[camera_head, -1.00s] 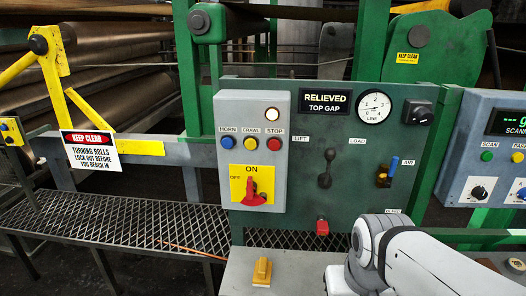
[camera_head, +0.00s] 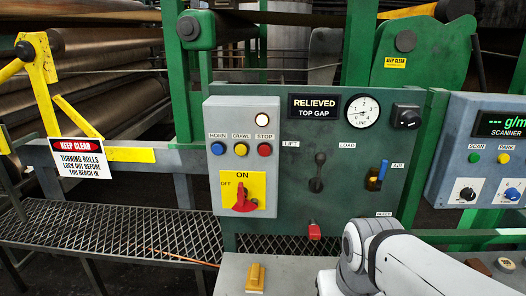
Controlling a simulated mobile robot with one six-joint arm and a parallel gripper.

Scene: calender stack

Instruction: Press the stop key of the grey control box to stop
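The grey control box (camera_head: 213,116) is on the left part of a dark green panel (camera_head: 288,190). Its red stop key (camera_head: 264,149) is at the right of a row, under the label STOP. A yellow crawl key (camera_head: 241,149) is in the middle and a blue horn key (camera_head: 218,148) at the left. A lit pale lamp (camera_head: 262,118) sits above. Below is a red rotary switch (camera_head: 243,199) on a yellow ON/OFF plate. My white arm shows at the lower right; my gripper is out of view.
The panel also has a "RELIEVED TOP GAP" display (camera_head: 314,106), a gauge (camera_head: 363,115), a black lift lever (camera_head: 317,172) and a blue-handled air valve (camera_head: 378,174). A scanner box (camera_head: 469,143) stands at the right. A grated walkway (camera_head: 110,230) and large rolls lie at the left.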

